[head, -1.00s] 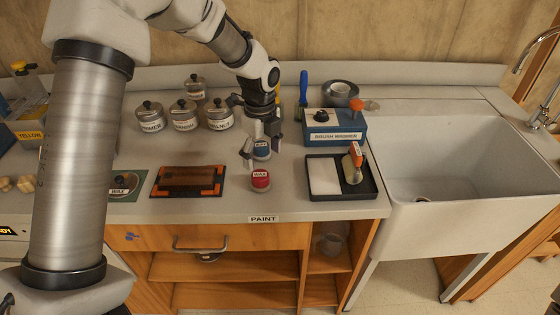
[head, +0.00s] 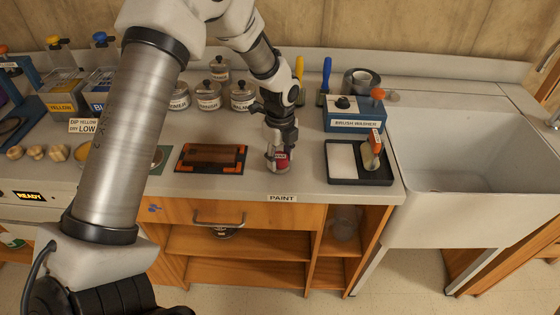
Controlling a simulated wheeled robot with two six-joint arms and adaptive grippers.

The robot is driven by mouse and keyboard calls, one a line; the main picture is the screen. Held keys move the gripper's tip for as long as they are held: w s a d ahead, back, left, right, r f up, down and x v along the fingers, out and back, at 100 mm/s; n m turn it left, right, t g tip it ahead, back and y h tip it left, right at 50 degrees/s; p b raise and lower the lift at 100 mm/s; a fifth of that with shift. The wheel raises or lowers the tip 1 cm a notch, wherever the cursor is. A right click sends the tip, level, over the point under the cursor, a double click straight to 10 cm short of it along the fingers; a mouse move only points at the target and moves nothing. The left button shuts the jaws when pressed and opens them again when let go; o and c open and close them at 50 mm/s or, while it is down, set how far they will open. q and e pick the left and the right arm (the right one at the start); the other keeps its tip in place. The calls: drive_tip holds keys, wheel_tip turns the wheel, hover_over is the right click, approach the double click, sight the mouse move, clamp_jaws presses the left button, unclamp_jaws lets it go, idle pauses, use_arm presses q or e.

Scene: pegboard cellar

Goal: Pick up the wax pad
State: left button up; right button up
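A red round piece (head: 282,160) with a small white label stands near the counter's front edge, partly hidden by my gripper. My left gripper (head: 279,158) points down over it with its fingers around its sides. Whether the fingers press on it is too small to tell. The blue labelled piece seen behind it earlier is hidden now. A green mat (head: 159,158) shows only as a sliver beside my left arm. The wax-labelled dark pad that showed there earlier is covered by the arm. My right gripper is out of view.
Labelled jars (head: 208,97) stand behind. A black tray (head: 375,178) with a white pad and brush, and a blue brush washer (head: 354,115), stand right, before the sink (head: 450,185).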

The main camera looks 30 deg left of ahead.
use_arm(q)
drive_tip(key=shift+w+f, duration=0.1)
drive_tip(key=shift+f, duration=0.05)
drive_tip(key=shift+w+r, duration=0.2)
drive_tip(key=shift+r, duration=0.3)
wheel_tip(320, 180, up, 2)
drive_tip(key=shift+r+b, duration=0.1)
drive_tip(key=shift+b, duration=0.35)
drive_tip(key=s+d+r+b, duration=0.1)
drive_tip(key=s+d+b, duration=0.1)
drive_tip(key=s+d, duration=0.8)
drive_tip(key=shift+s+d+r, duration=0.3)
drive_tip(key=shift+s+r, duration=0.05)
drive_tip(key=shift+s, duration=0.7)
